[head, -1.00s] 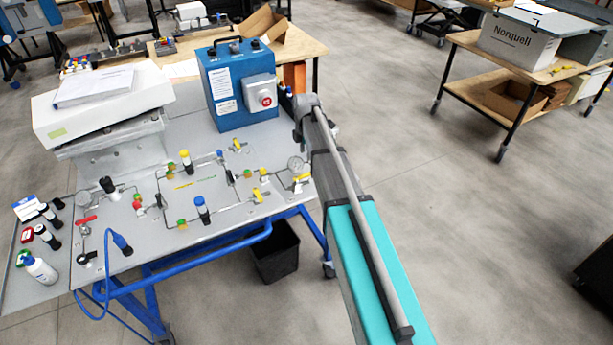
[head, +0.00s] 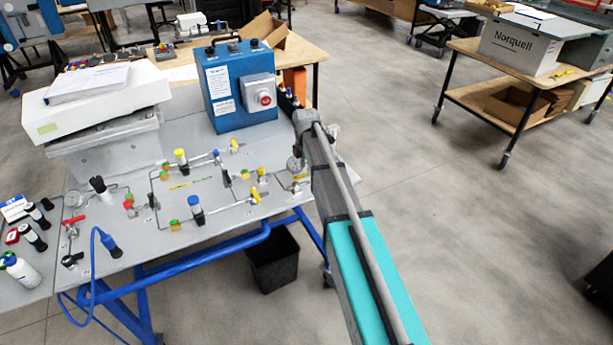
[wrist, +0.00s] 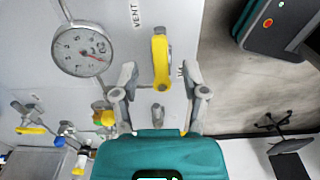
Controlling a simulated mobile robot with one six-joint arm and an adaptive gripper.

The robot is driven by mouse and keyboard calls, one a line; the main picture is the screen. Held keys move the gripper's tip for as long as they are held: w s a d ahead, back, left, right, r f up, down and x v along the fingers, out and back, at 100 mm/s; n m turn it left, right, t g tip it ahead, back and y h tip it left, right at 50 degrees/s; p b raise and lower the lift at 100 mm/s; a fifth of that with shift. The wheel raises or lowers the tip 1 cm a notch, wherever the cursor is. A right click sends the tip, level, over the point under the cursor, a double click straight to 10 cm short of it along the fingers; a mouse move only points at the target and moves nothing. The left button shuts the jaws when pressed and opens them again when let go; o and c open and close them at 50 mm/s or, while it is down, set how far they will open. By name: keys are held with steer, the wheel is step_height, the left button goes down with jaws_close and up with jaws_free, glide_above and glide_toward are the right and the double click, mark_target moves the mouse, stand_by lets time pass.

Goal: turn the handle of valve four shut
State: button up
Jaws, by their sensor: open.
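In the wrist view, a yellow valve handle (wrist: 160,60) stands between the fingertips of my gripper (wrist: 158,75). The gripper is open, with one finger on each side of the handle and a visible gap on both sides. A metal stem (wrist: 158,112) shows below it between the fingers. I cannot read a number that marks this as valve four. In the head view, a yellow handle (head: 300,177) shows beside my arm at the panel's right end.
A round gauge (wrist: 82,48) sits left of the gripper, with a "VENT" label (wrist: 134,14) near the handle. Other valves and thin pipes fill the panel (head: 110,262). A blue case (head: 240,85) stands behind. Open floor lies to the right.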

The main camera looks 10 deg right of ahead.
steer(key=shift+f+b, duration=0.6)
steer(key=shift+f, duration=0.25)
jaws_close()
